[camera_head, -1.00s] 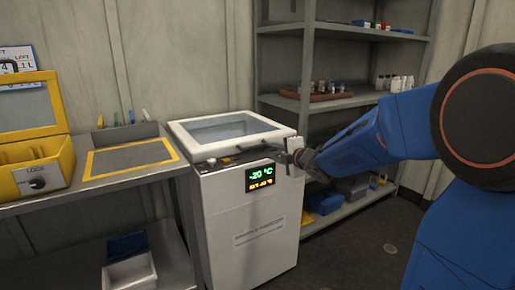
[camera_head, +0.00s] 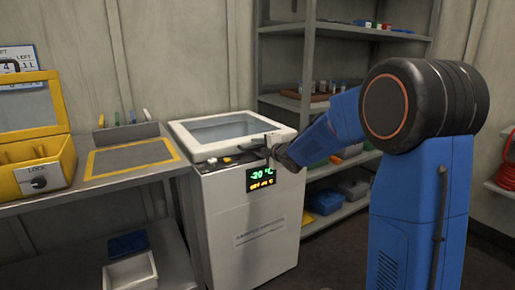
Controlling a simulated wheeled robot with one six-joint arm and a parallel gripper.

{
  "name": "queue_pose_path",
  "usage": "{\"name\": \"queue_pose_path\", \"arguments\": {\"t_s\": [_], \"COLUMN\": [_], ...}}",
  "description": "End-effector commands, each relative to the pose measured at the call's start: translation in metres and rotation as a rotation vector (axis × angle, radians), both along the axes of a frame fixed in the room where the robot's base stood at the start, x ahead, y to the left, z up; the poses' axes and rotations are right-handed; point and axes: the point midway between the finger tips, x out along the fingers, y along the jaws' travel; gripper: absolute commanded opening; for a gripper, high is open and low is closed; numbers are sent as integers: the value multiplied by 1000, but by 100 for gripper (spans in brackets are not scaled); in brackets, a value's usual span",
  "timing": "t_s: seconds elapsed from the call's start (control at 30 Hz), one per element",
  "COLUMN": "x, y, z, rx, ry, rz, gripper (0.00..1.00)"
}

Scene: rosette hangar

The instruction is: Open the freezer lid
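The freezer (camera_head: 240,222) is a white chest with a green and yellow display reading about -20 °C on its front. Its lid (camera_head: 187,143) has a white frame around a grey glass pane and lies flat, closed, on top. My gripper (camera_head: 266,148) is at the front right corner of the lid, by the front edge. My blue arm reaches to it from the right. The fingers are small and partly hidden by the wrist, so whether they touch the lid or grip anything is not clear.
A bench with a yellow-edged mat (camera_head: 131,155) and an open yellow box (camera_head: 36,168) stands left of the freezer. A grey shelf (camera_head: 345,30) with bottles and bins stands behind to the right. A white bin (camera_head: 131,272) sits low at left. A red coil (camera_head: 508,170) hangs at far right.

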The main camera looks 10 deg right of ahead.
Motion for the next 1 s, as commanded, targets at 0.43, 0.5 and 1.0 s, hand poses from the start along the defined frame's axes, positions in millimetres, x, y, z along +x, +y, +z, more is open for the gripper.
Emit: {"name": "queue_pose_path", "arguments": {"t_s": [0.43, 0.5, 1.0], "x": [1, 1, 0], "y": [0, 0, -3], "z": [0, 0, 40], "rx": [0, 0, -1], "ry": [0, 0, -5], "rz": [0, 0, -1], "gripper": [0, 0, 0]}}
